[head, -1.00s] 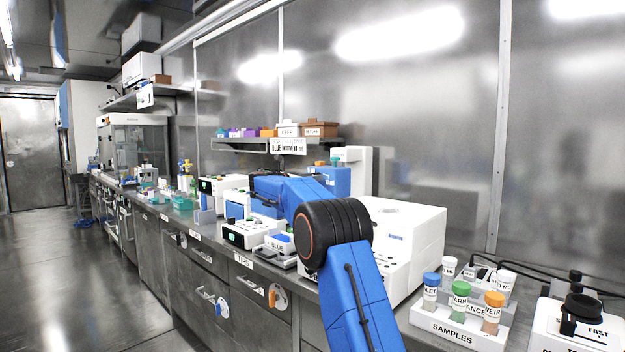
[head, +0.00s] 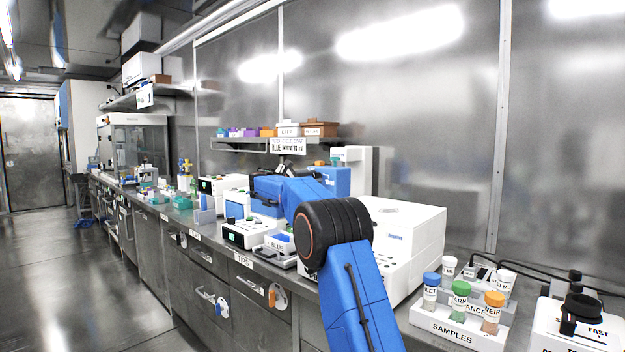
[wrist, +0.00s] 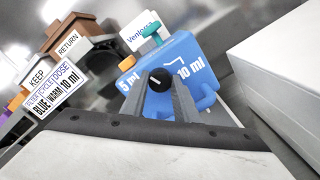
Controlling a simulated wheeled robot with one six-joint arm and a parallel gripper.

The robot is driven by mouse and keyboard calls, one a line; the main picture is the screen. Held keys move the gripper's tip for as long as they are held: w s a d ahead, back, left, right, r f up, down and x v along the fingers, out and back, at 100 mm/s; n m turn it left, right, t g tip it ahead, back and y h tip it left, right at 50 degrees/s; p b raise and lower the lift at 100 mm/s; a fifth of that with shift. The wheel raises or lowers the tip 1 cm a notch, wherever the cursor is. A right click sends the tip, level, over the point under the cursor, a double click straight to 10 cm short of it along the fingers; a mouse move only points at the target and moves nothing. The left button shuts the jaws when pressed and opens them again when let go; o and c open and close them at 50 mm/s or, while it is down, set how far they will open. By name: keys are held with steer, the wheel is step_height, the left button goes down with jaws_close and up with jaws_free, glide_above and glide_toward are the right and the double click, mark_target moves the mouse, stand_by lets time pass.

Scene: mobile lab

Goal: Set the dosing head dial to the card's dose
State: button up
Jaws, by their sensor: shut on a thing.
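The blue dosing head (wrist: 192,52) is close ahead in the wrist view, with "5 ml" at the dial's left and "10 ml" at its right. Its black round dial (wrist: 159,80) carries a short white mark that seems to slant toward the upper left. My gripper (wrist: 160,85) is shut on the dial, one finger on each side. The dose card (wrist: 56,90) reads "BLUE WARM 10 ml"; it also hangs at the shelf in the head view (head: 287,146). In the head view the dosing head (head: 338,180) shows behind my arm, which hides the dial and fingers.
A shelf holds the KEEP box (wrist: 60,72) and RETURN box (wrist: 75,42). A large white machine (head: 418,235) stands right of my arm. A SAMPLES rack (head: 445,328) with capped vials sits at the front right. The floor at left is clear.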

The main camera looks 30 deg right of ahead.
steer(key=m, duration=0.4)
steer(key=shift+m, duration=0.3)
steer(key=m, duration=0.3)
steer(key=shift+m, duration=0.4)
steer(key=m, duration=0.4)
steer(key=shift+f+m, duration=0.1)
steer(key=shift+m, duration=1.7)
steer(key=o, duration=1.1)
steer(key=shift+c, duration=0.2)
steer(key=shift+a, duration=0.1)
steer(key=v, duration=1.7)
steer(key=shift+a, duration=0.15)
steer(key=shift+s, duration=0.1)
